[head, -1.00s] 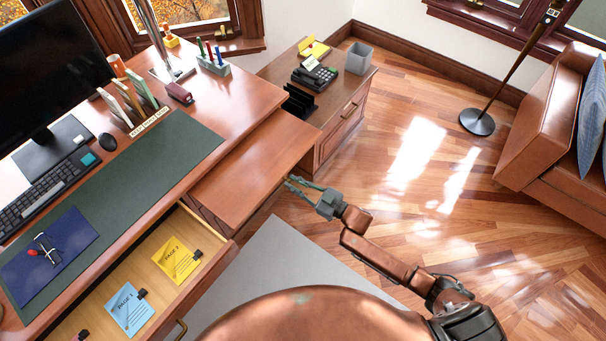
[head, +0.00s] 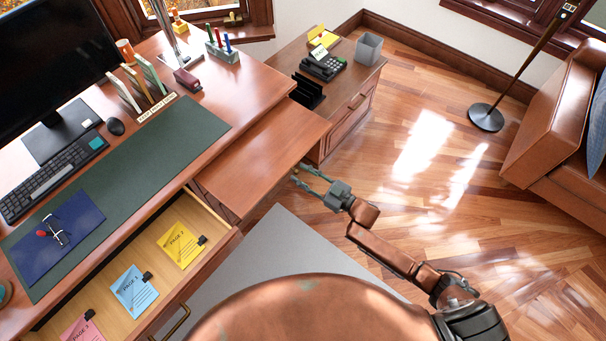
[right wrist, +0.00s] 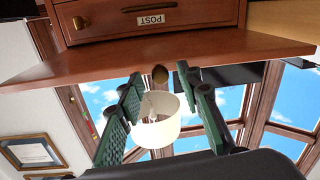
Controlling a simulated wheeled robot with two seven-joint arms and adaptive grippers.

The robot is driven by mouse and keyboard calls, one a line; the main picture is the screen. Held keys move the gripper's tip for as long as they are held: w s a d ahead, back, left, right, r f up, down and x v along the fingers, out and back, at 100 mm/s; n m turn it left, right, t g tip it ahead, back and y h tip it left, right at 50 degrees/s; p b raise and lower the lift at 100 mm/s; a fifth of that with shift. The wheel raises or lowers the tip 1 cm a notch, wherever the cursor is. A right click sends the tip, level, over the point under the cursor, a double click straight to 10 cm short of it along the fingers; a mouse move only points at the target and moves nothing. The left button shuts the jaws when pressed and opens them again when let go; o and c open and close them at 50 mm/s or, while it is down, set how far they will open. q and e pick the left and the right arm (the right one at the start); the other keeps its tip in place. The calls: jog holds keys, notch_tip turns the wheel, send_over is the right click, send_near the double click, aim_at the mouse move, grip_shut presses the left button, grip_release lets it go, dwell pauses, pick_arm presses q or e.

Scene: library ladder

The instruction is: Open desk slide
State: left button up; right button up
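The desk slide (head: 262,152) is a reddish-brown wooden board sticking out from the right part of the desk. In the right wrist view its underside and edge (right wrist: 230,50) cross the top, with a small round knob (right wrist: 160,74) on the edge. My right gripper (head: 296,173) is just off the slide's front edge in the head view. In the right wrist view my right gripper (right wrist: 158,80) is open, its green fingers apart on either side of the knob, with visible gaps. My left gripper is not in view.
An open drawer (head: 205,215) with colored page notes lies left of the slide. A low cabinet (head: 345,120) with a telephone stands behind it. A floor lamp base (head: 486,117) and leather sofa (head: 545,130) are at the right. The floor between is clear.

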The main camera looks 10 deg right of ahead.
jog(key=v, duration=1.2)
jog(key=shift+d, duration=0.1)
